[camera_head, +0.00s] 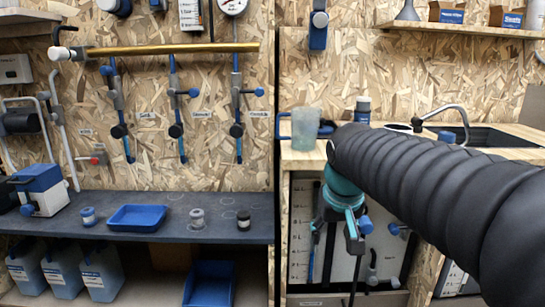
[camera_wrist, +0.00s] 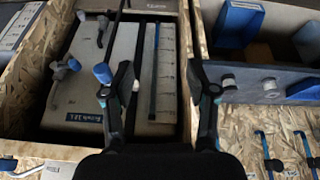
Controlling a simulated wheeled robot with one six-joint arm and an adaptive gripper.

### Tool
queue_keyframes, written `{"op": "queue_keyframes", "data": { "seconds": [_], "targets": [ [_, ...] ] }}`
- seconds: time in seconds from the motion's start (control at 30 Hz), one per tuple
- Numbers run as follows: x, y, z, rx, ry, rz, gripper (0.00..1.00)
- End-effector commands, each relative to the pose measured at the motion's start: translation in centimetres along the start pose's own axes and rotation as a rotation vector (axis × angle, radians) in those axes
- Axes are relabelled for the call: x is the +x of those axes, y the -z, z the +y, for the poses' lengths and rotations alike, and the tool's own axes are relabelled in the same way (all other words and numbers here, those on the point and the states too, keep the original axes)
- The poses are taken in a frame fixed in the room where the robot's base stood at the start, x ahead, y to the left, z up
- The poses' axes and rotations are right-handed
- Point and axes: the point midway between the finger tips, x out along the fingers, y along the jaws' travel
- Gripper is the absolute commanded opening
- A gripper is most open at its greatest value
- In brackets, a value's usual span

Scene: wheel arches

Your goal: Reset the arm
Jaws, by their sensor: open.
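My gripper (camera_head: 336,240) hangs from the end of my black sleeved arm in the head view, right of centre, pointing down in front of the cabinet under the wooden counter. Its teal wrist shows, but the sleeve covers part of it. In the wrist view my gripper (camera_wrist: 163,78) has its two dark fingers spread wide apart. Nothing is held between them. A pale tank (camera_wrist: 150,60) with a marked scale lies beyond the fingers in that view, inside the wooden frame.
At left, a dark bench (camera_head: 150,232) bears a blue tray (camera_head: 136,217) and small pots. A blue bin (camera_head: 208,284) and several jugs stand below.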

Motion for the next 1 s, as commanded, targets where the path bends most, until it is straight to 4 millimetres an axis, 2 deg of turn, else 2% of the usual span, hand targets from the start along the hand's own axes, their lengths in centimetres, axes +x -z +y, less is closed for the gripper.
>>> {"op": "queue_keyframes", "data": {
  "seconds": [0.03,0.2,0.3,0.43,0.53,0.7,1.0],
  "targets": [
    [0.4,-2.6,0.2,-0.001,0.006,0.002,0.58],
    [2.0,-10.5,0.5,0.007,0.026,0.009,0.58],
    [2.8,-14.9,0.6,0.031,0.031,0.010,0.58],
    [3.3,-19.5,0.8,0.060,0.030,0.010,0.58],
    [2.8,-21.0,1.1,0.074,0.024,0.038,0.58],
    [1.3,-20.9,1.4,0.089,0.014,0.095,0.58],
    [1.1,-20.9,1.6,0.096,0.011,0.099,0.58]
  ]
}}
